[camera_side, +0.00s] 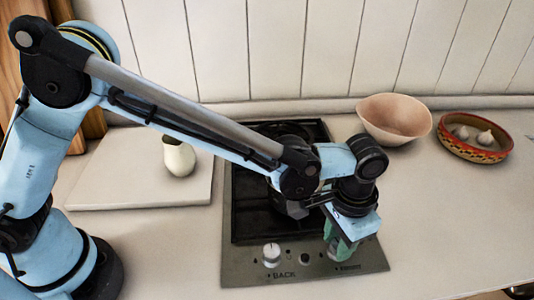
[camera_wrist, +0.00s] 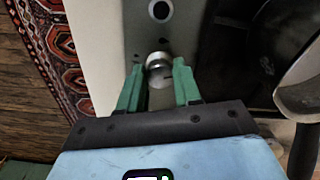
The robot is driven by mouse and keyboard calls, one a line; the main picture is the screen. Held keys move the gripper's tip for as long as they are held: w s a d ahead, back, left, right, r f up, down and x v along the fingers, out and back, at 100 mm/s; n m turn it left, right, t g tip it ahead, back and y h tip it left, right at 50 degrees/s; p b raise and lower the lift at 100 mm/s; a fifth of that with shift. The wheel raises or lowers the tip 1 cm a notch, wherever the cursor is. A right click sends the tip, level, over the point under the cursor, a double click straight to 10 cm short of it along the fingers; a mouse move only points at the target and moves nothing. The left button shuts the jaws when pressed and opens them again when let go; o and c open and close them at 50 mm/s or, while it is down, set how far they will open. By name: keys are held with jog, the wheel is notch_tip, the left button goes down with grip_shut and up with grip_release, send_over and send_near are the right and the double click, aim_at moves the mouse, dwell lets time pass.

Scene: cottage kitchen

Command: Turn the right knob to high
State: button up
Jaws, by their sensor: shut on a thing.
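The cooktop (camera_side: 236,254) has a metal front panel with two knobs. The right knob (camera_wrist: 159,71) shows in the wrist view as a silver round knob between my two green fingertips. My gripper (camera_wrist: 158,75) is shut on it, with a finger on each side. In the side view my gripper (camera_side: 340,246) points down at the right end of the panel, and its fingers hide most of the right knob. Which way that knob's mark points is unclear. The left knob (camera_side: 271,252) is pale and stands free beside the word BACK.
A small dark round fitting (camera_side: 305,258) sits between the knobs. A cream jug (camera_side: 179,158) stands on a pale board (camera_side: 115,170) at left. A pink bowl (camera_side: 394,118) and a patterned dish (camera_side: 446,146) with garlic stand at back right. The counter right of the cooktop is clear.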

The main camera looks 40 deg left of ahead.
jog(key=n, duration=0.7)
jog(key=shift+d, duration=0.15)
jog(key=n, duration=0.4)
jog(key=shift+w, duration=0.1)
jog(key=shift+n, duration=1.6)
jog(key=o, duration=1)
jog(key=shift+o, duration=0.2)
